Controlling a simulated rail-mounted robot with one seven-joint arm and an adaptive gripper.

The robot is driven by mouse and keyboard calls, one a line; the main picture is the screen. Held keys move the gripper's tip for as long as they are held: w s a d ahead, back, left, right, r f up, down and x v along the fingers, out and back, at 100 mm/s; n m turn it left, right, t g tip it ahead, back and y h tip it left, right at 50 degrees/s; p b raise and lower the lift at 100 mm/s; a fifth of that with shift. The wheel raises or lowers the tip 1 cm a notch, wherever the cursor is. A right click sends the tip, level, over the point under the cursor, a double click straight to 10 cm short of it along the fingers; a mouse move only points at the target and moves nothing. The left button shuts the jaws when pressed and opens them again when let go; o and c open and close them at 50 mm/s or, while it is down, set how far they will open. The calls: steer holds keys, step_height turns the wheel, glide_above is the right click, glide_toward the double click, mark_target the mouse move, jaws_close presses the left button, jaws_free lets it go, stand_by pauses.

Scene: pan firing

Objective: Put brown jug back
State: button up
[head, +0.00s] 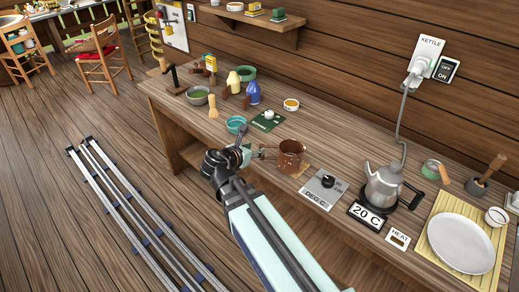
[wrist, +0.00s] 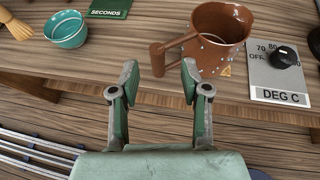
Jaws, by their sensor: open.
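The brown jug (head: 291,157) stands upright on a small tan mat (head: 303,168) near the front edge of the workbench. In the wrist view the jug (wrist: 226,33) is ahead and to the right, with its handle (wrist: 160,58) toward my gripper. My gripper (wrist: 156,72) is open and empty. The handle's near end lies about between the fingertips in the picture, but I cannot tell whether it is inside the jaws. In the head view my gripper (head: 248,155) is just left of the jug.
A teal bowl (wrist: 67,30) and a green SECONDS plate (wrist: 110,8) are left of the jug. The DEG C dial panel (head: 322,188) is close on its right. The kettle (head: 382,184) and a white plate (head: 460,243) are further right. The floor before the bench is clear except for rails (head: 135,215).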

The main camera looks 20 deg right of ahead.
steer(key=s+f+m+g+y, duration=0.1)
steer(key=s+f+m+g, duration=0.25)
steer(key=s+f, duration=0.45)
steer(key=s+d+f+m+g+y, duration=0.15)
steer(key=s+f+m, duration=0.35)
steer(key=f, duration=0.8)
steer(key=s+f+m+g+y, duration=0.2)
steer(key=s+f+m+g, duration=0.15)
steer(key=s+f, duration=0.45)
steer(key=s+a+f+m+g+y, duration=0.2)
steer(key=s+f+m, duration=0.5)
steer(key=s, duration=0.4)
steer(key=s+a+f+m+g+y, duration=0.3)
steer(key=s+f+m, duration=0.4)
steer(key=s, duration=0.4)
steer(key=shift+s+a+f+g, duration=0.3)
steer(key=shift+f+g, duration=0.35)
steer(key=shift+f, duration=0.1)
